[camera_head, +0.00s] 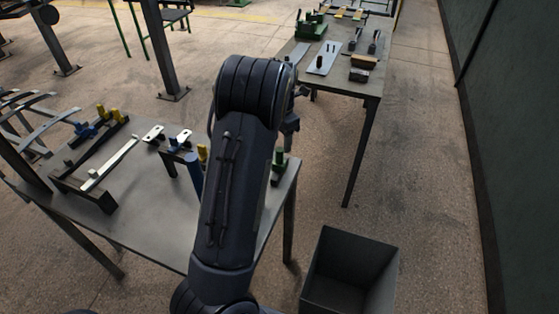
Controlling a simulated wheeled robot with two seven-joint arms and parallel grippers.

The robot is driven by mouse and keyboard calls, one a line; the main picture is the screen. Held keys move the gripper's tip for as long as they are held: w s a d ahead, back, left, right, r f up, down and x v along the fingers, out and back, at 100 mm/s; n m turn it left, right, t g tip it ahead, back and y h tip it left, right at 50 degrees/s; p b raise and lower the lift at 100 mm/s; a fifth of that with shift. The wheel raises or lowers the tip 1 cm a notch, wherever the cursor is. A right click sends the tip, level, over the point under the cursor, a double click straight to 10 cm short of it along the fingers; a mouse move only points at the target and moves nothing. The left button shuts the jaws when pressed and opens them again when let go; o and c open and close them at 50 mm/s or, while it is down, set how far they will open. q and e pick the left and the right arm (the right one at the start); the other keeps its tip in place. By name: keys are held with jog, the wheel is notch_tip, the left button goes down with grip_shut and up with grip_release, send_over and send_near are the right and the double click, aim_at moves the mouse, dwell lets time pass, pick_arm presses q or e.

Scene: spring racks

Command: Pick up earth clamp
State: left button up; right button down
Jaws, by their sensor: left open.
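My left arm (235,185) rises through the middle of the head view and covers part of the near table. My left gripper (290,123) shows only in part, past the arm's upper end, over the near table's far right corner. It is open, and nothing shows between its fingers. Just below it, a small green-topped dark item (279,166) stands at the table's right edge, partly behind the arm. It may be the earth clamp, but I cannot tell for sure. My right gripper is not in view.
The near table (140,222) holds a dark bar rack (85,192), a pale strip (110,164) and blue and yellow clamps (194,172). An open dark bin (350,268) stands on the floor at right. A second table (335,84) with tools is behind. The near table's front is clear.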

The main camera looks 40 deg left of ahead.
aim_at(280, 154)
pick_arm(q)
jog(key=f, duration=0.3)
jog(key=f+p, duration=0.1)
jog(key=f, duration=0.2)
jog(key=shift+s+a+f, duration=0.1)
jog(key=shift+s+f, duration=0.1)
jog(key=shift+c, duration=0.3)
jog(key=c, duration=0.9)
jog(key=shift+r, duration=0.1)
